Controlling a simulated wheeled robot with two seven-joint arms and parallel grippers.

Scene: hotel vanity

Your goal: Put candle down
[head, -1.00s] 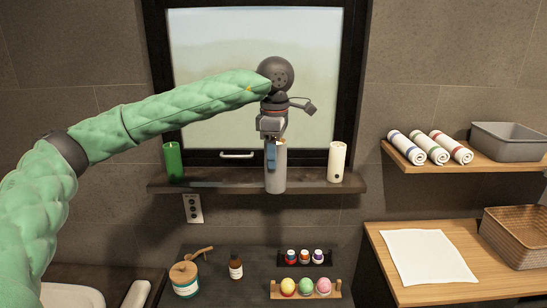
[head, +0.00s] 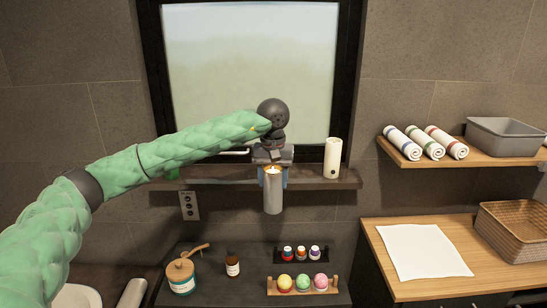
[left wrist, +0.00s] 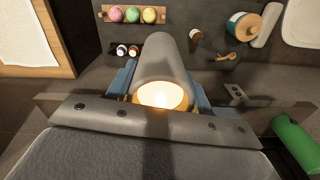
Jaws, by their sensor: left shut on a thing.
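A grey candle (head: 273,192) with a lit, glowing top is held upright by my left gripper (head: 273,178) in front of the window shelf (head: 320,178). In the left wrist view the candle (left wrist: 162,65) sits between the two blue finger pads, its bright top (left wrist: 160,96) toward the camera and its body reaching away over the counter. The left gripper (left wrist: 163,90) is shut on it. The candle's base is clear of the dark counter (head: 215,262) below. My right gripper is not in view.
A white candle (head: 332,158) stands on the window shelf at right; a green candle (left wrist: 293,140) is mostly hidden behind my arm in the head view. The counter holds a jar (head: 181,277), a brown bottle (head: 233,264), small bottles (head: 301,253) and coloured balls (head: 303,283). A white cloth (head: 425,252) lies at right.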

